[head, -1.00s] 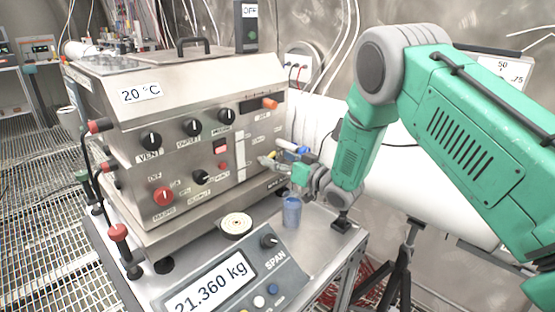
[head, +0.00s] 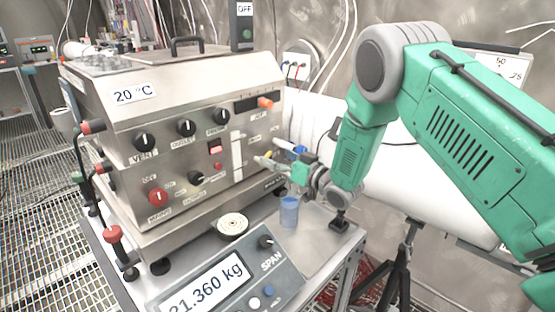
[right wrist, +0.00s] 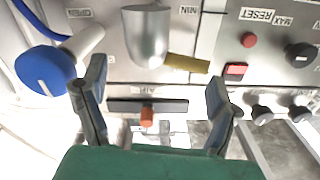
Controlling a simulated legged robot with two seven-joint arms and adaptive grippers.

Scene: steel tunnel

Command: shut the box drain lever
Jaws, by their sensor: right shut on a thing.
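The steel box (head: 110,120) stands on a cart. My right gripper (head: 266,162) is at the lower right of the box front. In the right wrist view its fingers (right wrist: 155,85) stand apart, with the yellow bar's end close to the right finger. My left gripper is not in view.
A blue knob on a pale stem (right wrist: 48,70) lies just outside the left finger. A blue cup (head: 289,211) stands below the right gripper. A scale display (head: 222,280) is at the cart's front. A white cylinder (head: 420,190) lies behind my right arm.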

